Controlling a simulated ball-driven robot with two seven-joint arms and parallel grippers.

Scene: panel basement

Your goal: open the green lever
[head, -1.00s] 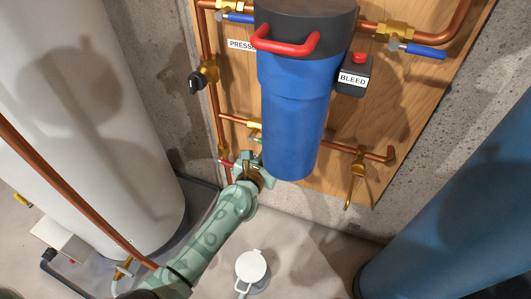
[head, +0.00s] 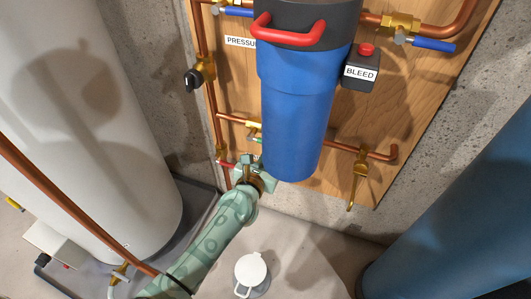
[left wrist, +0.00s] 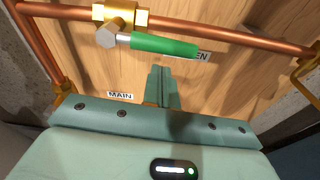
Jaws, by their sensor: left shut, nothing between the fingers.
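The green lever (left wrist: 165,46) shows in the left wrist view, on a brass valve (left wrist: 120,16) in a copper pipe. It points right, roughly along the pipe. In the head view only a small green part (head: 257,139) shows beside the blue filter housing, which hides the rest. My left gripper (left wrist: 163,72) is shut and empty, its fingertips just below the lever in the left wrist view; I cannot tell whether they touch it. In the head view my left gripper (head: 256,171) is low, by the housing's bottom left. My right gripper is not in view.
The blue filter housing (head: 293,125) with a red handle (head: 289,33) stands close to my left gripper. A bleed box (head: 361,72) and blue levers (head: 433,45) are on the wooden panel. A white tank (head: 80,120) stands left, a blue cylinder (head: 455,215) right.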

